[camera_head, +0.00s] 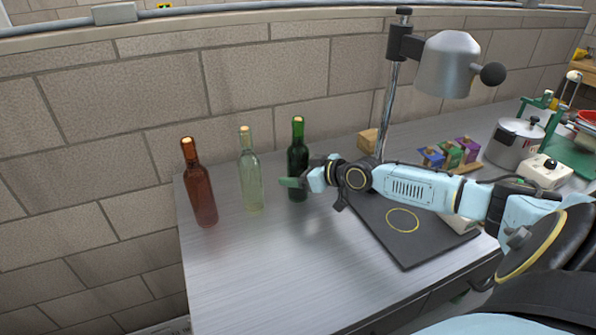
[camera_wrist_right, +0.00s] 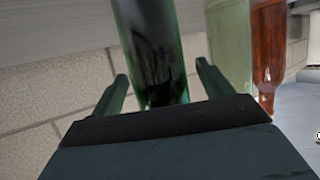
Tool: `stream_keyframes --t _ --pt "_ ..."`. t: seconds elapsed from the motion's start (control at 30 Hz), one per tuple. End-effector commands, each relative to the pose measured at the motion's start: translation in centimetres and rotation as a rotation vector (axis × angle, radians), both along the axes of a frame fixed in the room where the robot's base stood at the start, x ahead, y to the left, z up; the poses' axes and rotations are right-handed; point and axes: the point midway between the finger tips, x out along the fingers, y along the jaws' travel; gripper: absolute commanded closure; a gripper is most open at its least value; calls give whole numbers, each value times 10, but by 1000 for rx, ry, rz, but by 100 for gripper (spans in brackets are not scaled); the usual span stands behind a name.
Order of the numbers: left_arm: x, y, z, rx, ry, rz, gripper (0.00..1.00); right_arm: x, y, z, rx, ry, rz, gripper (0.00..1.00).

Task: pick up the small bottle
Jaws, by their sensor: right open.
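A dark green corked bottle (camera_head: 297,157) stands upright on the metal table, rightmost of three bottles. A clear pale-green bottle (camera_head: 250,172) and a reddish-brown bottle (camera_head: 198,185) stand to its left. They look close in size, so I cannot tell which is the small one. My right gripper (camera_head: 291,183) is open beside the green bottle, its fingers partly in front of the lower body. In the wrist view, the green bottle (camera_wrist_right: 152,45) shows between and beyond the open fingers (camera_wrist_right: 161,75); contact is not visible. My left gripper is not in view.
A brick wall (camera_head: 235,70) stands behind the metal table (camera_head: 240,260). A metal stand with a silver head (camera_head: 447,65) rises over a black board (camera_head: 385,225) on the right. Small coloured boxes (camera_head: 448,153) and a pot (camera_head: 513,143) stand farther right. The front-left tabletop is clear.

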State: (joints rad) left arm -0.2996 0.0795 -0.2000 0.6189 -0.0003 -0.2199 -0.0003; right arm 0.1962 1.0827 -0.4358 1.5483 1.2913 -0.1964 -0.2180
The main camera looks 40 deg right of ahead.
Motion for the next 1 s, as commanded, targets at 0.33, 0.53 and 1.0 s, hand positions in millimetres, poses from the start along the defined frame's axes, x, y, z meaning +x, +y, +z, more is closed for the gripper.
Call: stream_keyframes --t 0.33,0.53,1.0 --pt "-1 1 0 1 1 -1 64 0 0 0 0 0 0 43" --pt "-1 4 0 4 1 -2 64 0 0 0 0 0 0 69" --pt "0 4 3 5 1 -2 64 1 -1 8 -1 -7 0 92"
